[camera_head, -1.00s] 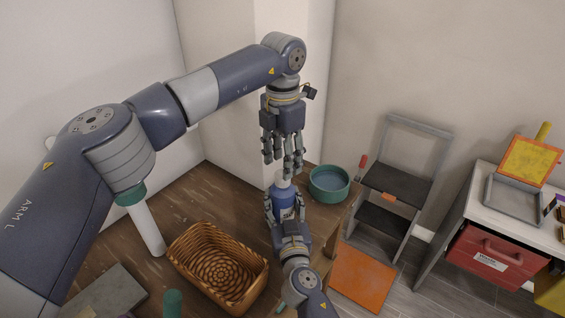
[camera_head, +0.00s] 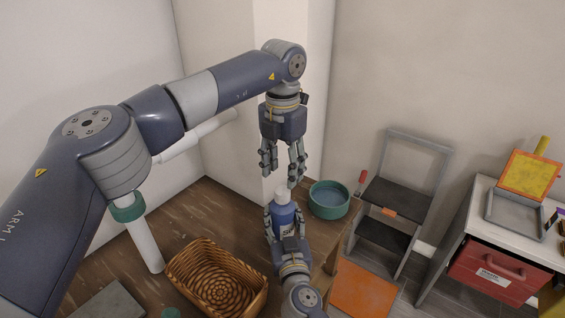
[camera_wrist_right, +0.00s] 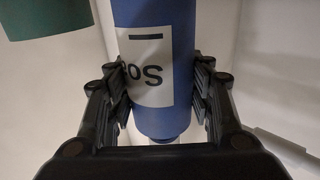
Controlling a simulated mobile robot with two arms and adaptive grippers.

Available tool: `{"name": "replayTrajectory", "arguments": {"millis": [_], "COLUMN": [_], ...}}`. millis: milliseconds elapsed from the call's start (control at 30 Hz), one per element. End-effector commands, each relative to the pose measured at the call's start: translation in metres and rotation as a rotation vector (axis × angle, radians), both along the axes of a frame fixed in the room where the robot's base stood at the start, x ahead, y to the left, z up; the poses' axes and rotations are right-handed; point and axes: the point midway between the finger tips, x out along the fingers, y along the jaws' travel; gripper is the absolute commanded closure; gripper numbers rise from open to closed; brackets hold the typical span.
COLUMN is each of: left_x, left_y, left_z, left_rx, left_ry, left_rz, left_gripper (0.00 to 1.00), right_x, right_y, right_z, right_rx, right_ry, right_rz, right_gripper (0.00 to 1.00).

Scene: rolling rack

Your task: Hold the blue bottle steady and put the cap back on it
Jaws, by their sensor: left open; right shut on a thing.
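The blue bottle (camera_head: 284,217) stands upright, with a pale label on its side. A white piece (camera_head: 283,193) sits on its top and looks like the cap; whether it is fully seated cannot be told. My right gripper (camera_head: 287,238) is shut on the bottle's body from the near side.
A teal bowl (camera_head: 329,200) stands close to the bottle's right on the wooden table (camera_head: 190,216). A wicker basket (camera_head: 178,265) is to the left. A grey step stool (camera_head: 400,205) and a white cabinet with a red drawer (camera_head: 490,270) are at right.

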Motion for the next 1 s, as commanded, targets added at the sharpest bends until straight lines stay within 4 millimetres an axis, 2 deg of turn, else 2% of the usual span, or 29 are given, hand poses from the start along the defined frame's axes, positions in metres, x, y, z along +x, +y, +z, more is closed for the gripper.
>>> {"name": "replayTrajectory", "arguments": {"millis": [200, 400, 800, 867, 1000], "left_x": [0.000, 0.000, 0.000, 0.000, 0.000], "left_y": [0.001, 0.000, 0.000, 0.000, 0.000], "left_z": [-0.036, -0.059, -0.066, -0.066, -0.066], "left_rx": [0.000, 0.000, -0.001, -0.001, -0.001], "left_ry": [0.001, 0.001, -0.001, -0.001, -0.001], "left_rz": [-0.001, 0.000, 0.000, 0.000, 0.000], "left_gripper": [0.53, 0.53, 0.53, 0.65, 0.96], "right_x": [0.000, 0.000, 0.000, 0.000, 0.000], "right_y": [0.000, 0.000, 0.000, 0.000, 0.000], "right_z": [0.000, 0.000, 0.000, 0.000, 0.000], "right_rx": [0.000, 0.000, 0.000, 0.000, 0.000], "right_ry": [0.000, 0.000, 0.000, 0.000, 0.000], "right_rz": [0.000, 0.000, 0.000, 0.000, 0.000], "right_gripper": [1.00, 1.00, 1.00, 1.00, 1.00]}}
